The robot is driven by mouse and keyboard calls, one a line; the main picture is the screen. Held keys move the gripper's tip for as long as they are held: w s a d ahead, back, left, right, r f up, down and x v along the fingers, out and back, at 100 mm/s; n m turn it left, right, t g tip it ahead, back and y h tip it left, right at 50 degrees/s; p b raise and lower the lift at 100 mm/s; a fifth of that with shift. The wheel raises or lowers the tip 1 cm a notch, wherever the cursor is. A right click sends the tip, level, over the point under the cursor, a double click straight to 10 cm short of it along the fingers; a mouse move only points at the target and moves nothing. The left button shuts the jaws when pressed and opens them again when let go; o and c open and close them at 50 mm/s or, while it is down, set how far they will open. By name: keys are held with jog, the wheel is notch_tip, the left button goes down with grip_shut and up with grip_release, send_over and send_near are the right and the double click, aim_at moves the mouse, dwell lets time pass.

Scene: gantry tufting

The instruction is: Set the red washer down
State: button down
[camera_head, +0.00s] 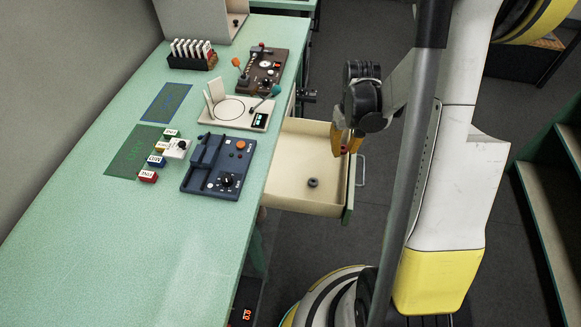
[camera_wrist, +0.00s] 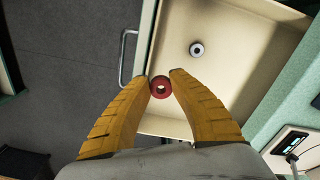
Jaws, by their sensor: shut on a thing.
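In the wrist view my gripper (camera_wrist: 161,78) is shut on the red washer (camera_wrist: 161,93), which sits between the two fingertips.
The drawer (camera_head: 285,194) is pulled out and holds a dark ring (camera_head: 313,183), also seen in the wrist view (camera_wrist: 197,49). Its floor is otherwise clear. The green bench (camera_head: 120,240) carries a blue device (camera_head: 215,166), a white round-plate device (camera_head: 232,110), a brown panel (camera_head: 262,70) and labelled blocks.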

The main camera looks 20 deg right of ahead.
notch_tip(320, 180, down, 3)
jog(key=d, duration=0.2)
jog(key=b, duration=0.4)
send_over(318, 161)
notch_tip(318, 161, down, 6)
jog(key=shift+w+a+r, duration=0.1)
jog(key=shift+w, duration=0.05)
jog(key=shift+f+b, duration=0.9)
jog(key=shift+f, duration=1.05)
jog(key=shift+f, duration=0.25)
jog(key=c, duration=1.3)
grip_release()
jog(key=shift+r, duration=0.1)
jog(key=shift+o, duration=0.2)
jog(key=shift+r, duration=0.1)
